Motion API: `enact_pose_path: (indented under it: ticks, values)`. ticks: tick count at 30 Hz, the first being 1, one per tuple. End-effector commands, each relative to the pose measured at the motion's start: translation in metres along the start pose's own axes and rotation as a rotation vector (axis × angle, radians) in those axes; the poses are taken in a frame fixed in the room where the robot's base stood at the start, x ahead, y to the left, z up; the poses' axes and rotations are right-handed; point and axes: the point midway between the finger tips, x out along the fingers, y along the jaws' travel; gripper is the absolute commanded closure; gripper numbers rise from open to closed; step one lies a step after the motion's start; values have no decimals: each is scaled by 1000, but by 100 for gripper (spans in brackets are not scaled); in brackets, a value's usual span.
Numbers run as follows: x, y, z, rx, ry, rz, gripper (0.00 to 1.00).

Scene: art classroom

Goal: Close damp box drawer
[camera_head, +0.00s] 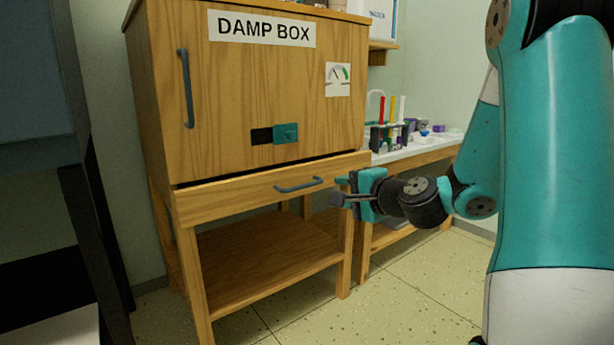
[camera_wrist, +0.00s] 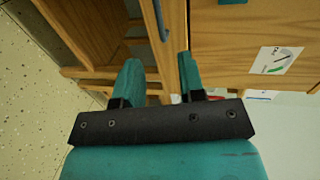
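The damp box (camera_head: 235,100) is a wooden cabinet on legs with a "DAMP BOX" label. Its drawer (camera_head: 225,202) lies below the door, with the front standing a little forward and a dark gap along its top. The drawer has a grey-blue bar handle (camera_head: 298,185), which also shows at the top of the wrist view (camera_wrist: 157,18). My gripper (camera_head: 341,190) is at the right end of the drawer front, just right of the handle. In the wrist view its two teal fingers (camera_wrist: 160,75) are apart with nothing between them. I cannot tell whether a finger touches the wood.
The door has a tall handle (camera_head: 186,88), a teal latch (camera_head: 285,133) and a gauge (camera_head: 338,79). A lower shelf (camera_head: 262,262) is bare. A side table (camera_head: 415,152) with paint things stands behind right. Tiled floor (camera_head: 420,290) is clear in front.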

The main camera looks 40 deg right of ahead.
Motion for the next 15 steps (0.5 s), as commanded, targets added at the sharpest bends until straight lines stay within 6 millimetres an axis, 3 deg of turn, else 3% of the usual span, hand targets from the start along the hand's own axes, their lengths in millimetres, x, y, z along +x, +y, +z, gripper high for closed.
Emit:
enact_pose_path:
  ticks: [2, 10, 15]
  values:
    - [5, -8, 0, 6, -5, 2, 63]
    - [23, -4, 1, 7, 2, 12, 63]
    - [67, 1, 2, -6, -2, 4, 63]
